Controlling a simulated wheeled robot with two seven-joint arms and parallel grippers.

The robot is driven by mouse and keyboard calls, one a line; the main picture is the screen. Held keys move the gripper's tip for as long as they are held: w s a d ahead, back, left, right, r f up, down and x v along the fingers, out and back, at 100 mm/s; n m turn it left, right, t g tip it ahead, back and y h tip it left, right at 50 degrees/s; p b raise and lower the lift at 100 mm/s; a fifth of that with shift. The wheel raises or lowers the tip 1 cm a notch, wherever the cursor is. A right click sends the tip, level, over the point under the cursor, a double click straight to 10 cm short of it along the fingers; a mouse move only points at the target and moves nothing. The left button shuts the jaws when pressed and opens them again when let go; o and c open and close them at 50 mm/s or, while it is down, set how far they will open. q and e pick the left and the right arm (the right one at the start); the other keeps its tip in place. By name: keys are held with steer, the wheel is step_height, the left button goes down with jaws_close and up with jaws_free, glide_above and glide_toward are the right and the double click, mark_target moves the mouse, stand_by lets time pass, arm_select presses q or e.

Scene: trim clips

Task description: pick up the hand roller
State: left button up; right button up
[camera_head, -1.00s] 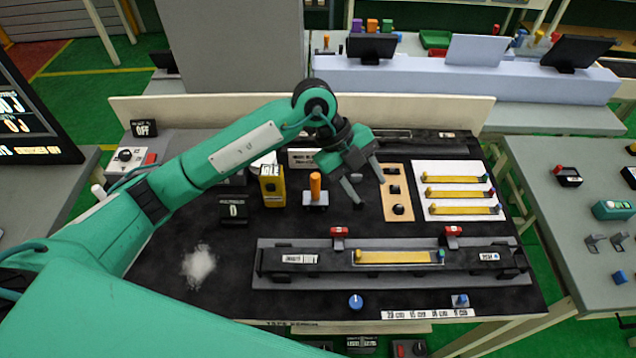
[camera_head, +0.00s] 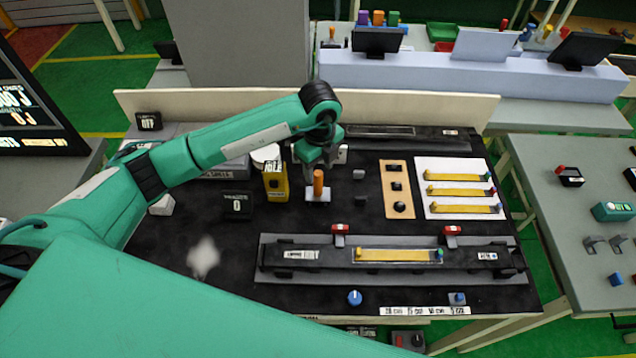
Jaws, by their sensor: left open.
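The hand roller, with an upright orange handle (camera_head: 318,183) on a pale grey base, stands on the black bench mat, left of the middle. My left gripper (camera_head: 318,164) points down at the top of the orange handle, with its fingers open. The fingers appear to be around or just behind the handle's upper end; I cannot tell if they touch it. The gripper hides what lies directly behind the handle. My right gripper is not in view.
A yellow device (camera_head: 275,184) stands close to the left of the roller. A tan strip with black knobs (camera_head: 397,190) and a white board with yellow bars (camera_head: 460,188) lie to the right. A long grey fixture (camera_head: 390,260) lies in front. Small dark blocks sit right of the roller.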

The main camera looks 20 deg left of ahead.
mark_target(318, 173)
arm_select(q)
steer(key=shift+f+p, duration=0.45)
steer(key=shift+p, duration=0.1)
steer(key=f, duration=0.1)
steer(key=f+p, duration=0.2)
steer(key=f, duration=0.1)
steer(key=shift+w+a, duration=0.25)
steer(key=shift+f, duration=0.25)
jaws_close()
